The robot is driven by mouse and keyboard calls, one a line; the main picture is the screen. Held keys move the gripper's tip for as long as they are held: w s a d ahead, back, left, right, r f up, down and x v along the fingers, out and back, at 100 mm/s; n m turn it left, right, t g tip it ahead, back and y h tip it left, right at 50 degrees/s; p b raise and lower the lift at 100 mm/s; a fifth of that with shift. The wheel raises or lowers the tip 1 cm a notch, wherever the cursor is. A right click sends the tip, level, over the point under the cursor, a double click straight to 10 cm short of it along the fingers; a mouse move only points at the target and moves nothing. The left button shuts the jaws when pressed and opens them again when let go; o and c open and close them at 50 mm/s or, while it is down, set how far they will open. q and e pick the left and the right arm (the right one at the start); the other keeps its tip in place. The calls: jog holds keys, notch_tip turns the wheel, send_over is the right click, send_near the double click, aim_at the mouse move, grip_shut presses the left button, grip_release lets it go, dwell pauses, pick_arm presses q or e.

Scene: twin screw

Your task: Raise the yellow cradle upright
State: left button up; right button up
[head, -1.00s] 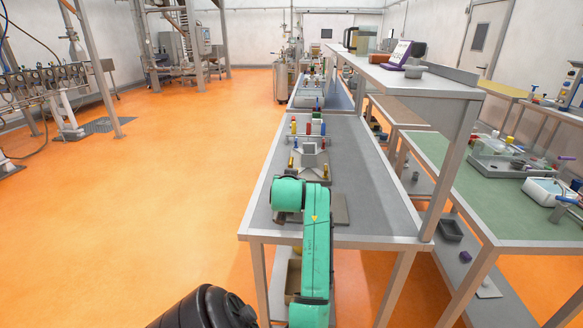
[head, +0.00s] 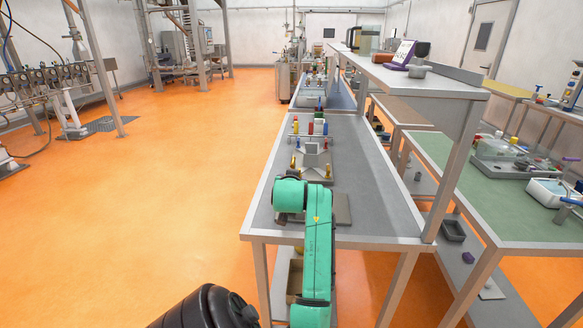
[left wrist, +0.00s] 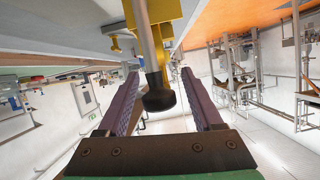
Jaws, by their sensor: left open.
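In the left wrist view a yellow cradle part (left wrist: 172,14) shows at the top, cut off by the picture edge. A grey rod runs down from it to a dark rounded knob (left wrist: 158,99). My left gripper (left wrist: 160,80) is open, with its two purple-grey fingers on either side of the rod and knob. Gaps show on both sides, and I see no contact. The cradle is not clearly visible in the head view. My right gripper is not in view.
In the head view a grey-topped bench (head: 368,200) holds a fixture with a grey block (head: 312,158) and several coloured pieces. A raised shelf (head: 420,80) runs along its right. A green-topped table (head: 455,170) stands further right. Orange floor (head: 170,180) is open at left.

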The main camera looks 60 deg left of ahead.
pick_arm(q)
jog(key=b+v, duration=0.2)
jog(key=v, duration=1.2)
jog(key=shift+s, duration=0.1)
